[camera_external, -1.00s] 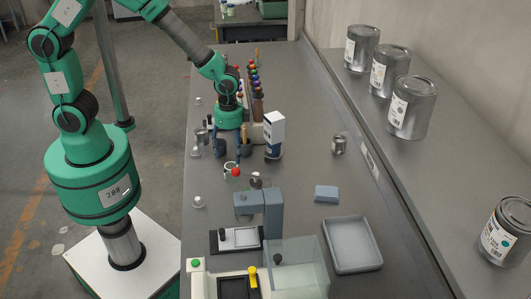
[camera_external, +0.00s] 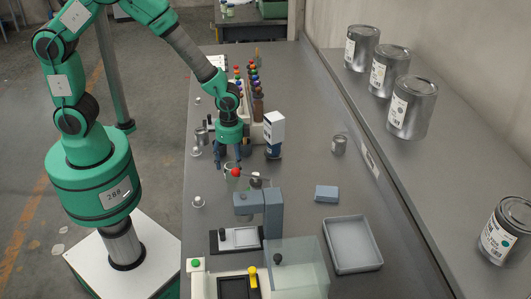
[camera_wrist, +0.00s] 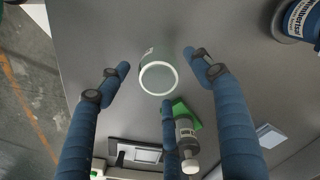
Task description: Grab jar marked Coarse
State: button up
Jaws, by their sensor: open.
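A small jar with a pale rim (camera_wrist: 158,77) stands between my fingers in the wrist view. Part of a label shows on its side, but I cannot read it, so the word Coarse cannot be confirmed. The same small jar shows in the external view (camera_external: 231,171), just below my gripper and partly hidden by the red ball. My gripper (camera_external: 229,163) points down with its blue fingers spread. In the wrist view my gripper (camera_wrist: 160,88) has fingers to the left, right and below the jar, apart from it.
A red ball knob (camera_external: 236,172) is close to the jar.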

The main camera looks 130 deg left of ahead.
jog(key=shift+s+f+b, duration=0.1)
jog(key=shift+f+b, duration=0.3)
jog(key=shift+f, duration=1.7)
jog(key=c, duration=1.1)
jog(key=shift+r, duration=0.15)
jog(key=shift+r, duration=0.55)
jog(key=shift+s+d+r+p, duration=0.15)
jog(key=shift+s+r+p, duration=0.1)
jog(key=shift+r, duration=0.35)
jog(key=shift+s+d+r+p, duration=0.15)
jog(key=shift+s+r+p, duration=0.1)
jog(key=shift+r, duration=0.35)
jog(key=s+d, duration=0.3)
jog(key=s, duration=0.1)
jog(key=s+d+p, duration=0.1)
jog(key=s+d, duration=0.2)
jog(key=s, duration=0.1)
jog(key=s+d+r, duration=0.1)
jog(key=s+d, duration=0.2)
jog(key=s, duration=0.1)
jog(key=shift+r, duration=0.1)
